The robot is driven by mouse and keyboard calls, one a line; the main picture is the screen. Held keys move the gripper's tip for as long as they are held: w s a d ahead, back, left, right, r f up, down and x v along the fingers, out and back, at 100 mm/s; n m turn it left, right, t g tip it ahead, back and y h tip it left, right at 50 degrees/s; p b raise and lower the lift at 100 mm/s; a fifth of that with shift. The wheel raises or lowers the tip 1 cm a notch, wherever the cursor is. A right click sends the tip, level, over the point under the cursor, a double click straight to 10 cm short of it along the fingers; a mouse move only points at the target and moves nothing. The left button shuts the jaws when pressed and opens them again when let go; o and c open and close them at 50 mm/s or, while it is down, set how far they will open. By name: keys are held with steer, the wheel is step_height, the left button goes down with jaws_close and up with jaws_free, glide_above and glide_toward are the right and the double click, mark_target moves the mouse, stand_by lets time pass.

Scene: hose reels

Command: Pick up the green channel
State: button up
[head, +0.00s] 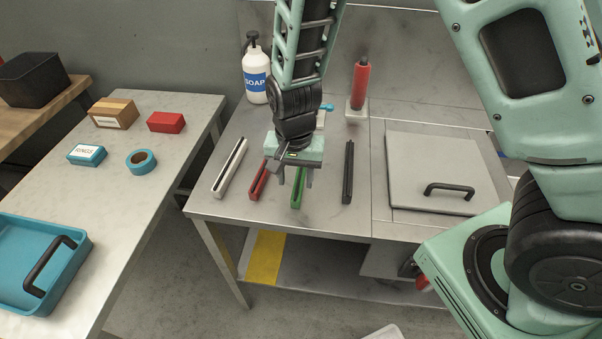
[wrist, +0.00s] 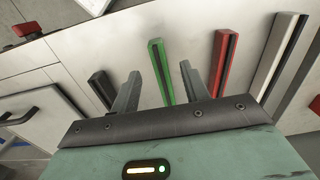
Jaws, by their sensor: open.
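The green channel (head: 298,190) is a narrow bar with a dark slot along its top, lying on the metal table. My gripper (head: 294,180) is open above it, fingers pointing down, and hides part of the channel in the head view. In the wrist view the green channel (wrist: 161,72) shows between the two spread fingers of my gripper (wrist: 160,88), with space on both sides. I cannot tell how high the fingertips are above it.
A red channel (head: 259,180) and a white channel (head: 230,168) lie to the left, a black channel (head: 348,172) to the right. A soap bottle (head: 257,85) and a red-handled upright item (head: 359,85) stand behind. A lidded panel (head: 432,160) is at the right.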

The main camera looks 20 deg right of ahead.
mark_target(296, 194)
steer(key=shift+s+f+p, duration=0.15)
steer(key=shift+f+p, duration=0.1)
steer(key=shift+f, duration=1.1)
steer(key=shift+s+f+p, duration=0.1)
steer(key=shift+f+p, duration=0.1)
steer(key=shift+f, duration=1.1)
steer(key=c, duration=1)
